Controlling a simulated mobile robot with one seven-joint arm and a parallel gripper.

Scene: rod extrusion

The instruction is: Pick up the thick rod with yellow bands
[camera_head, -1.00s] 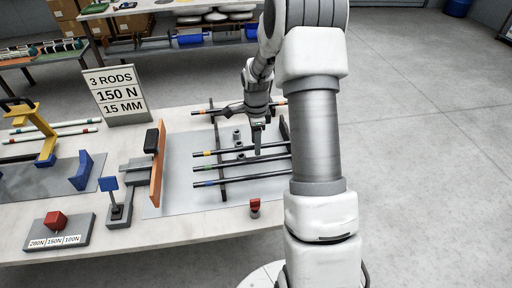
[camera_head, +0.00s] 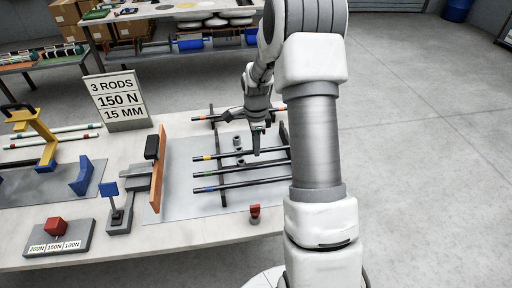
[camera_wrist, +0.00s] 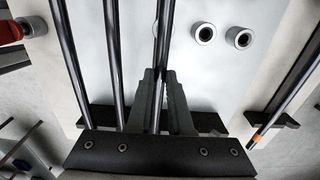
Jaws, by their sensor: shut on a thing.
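The rod with yellow bands (camera_head: 226,157) lies across the rack, the second rod from the back, with a yellow-orange band near its left end. My gripper (camera_head: 256,152) points down over its middle. In the wrist view, my gripper's fingers (camera_wrist: 164,75) are shut on this dark rod (camera_wrist: 164,30), which runs between them. Its bands are not visible in the wrist view. I cannot tell whether it is clear of its supports.
Two more rods, with green (camera_head: 230,173) and blue (camera_head: 235,186) bands, lie in front. An orange-banded rod (camera_head: 212,117) lies behind. Small grey cylinders (camera_wrist: 204,33) stand between. An orange plate (camera_head: 158,170) stands at left, a red-topped piece (camera_head: 254,212) in front.

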